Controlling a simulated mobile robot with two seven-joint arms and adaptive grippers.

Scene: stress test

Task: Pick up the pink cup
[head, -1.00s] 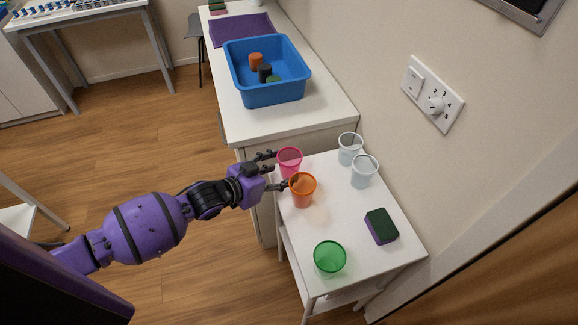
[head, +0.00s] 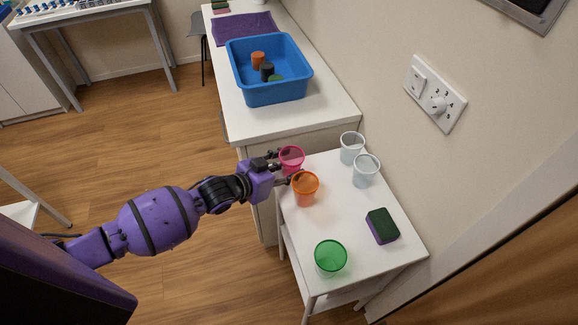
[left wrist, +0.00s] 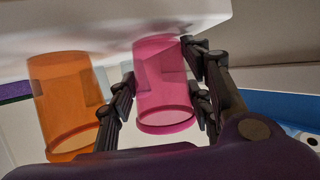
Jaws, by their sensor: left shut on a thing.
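The pink cup (head: 291,159) stands at the far left corner of the small white table (head: 346,223). My left gripper (head: 281,166) is shut on the pink cup, with a finger on each side of it. In the left wrist view the pink cup (left wrist: 163,85) shows between the fingers of the left gripper (left wrist: 163,92), and the table appears upside down above. An orange cup (head: 305,189) stands close in front of the pink cup, beside the nearer finger; it also shows in the left wrist view (left wrist: 62,100). My right gripper is in neither view.
Two clear cups (head: 351,148) (head: 365,170) stand at the table's wall side. A green cup (head: 330,257) and a green-and-purple sponge (head: 382,226) are nearer. A blue bin (head: 268,95) with several items sits on the white counter (head: 232,117) behind.

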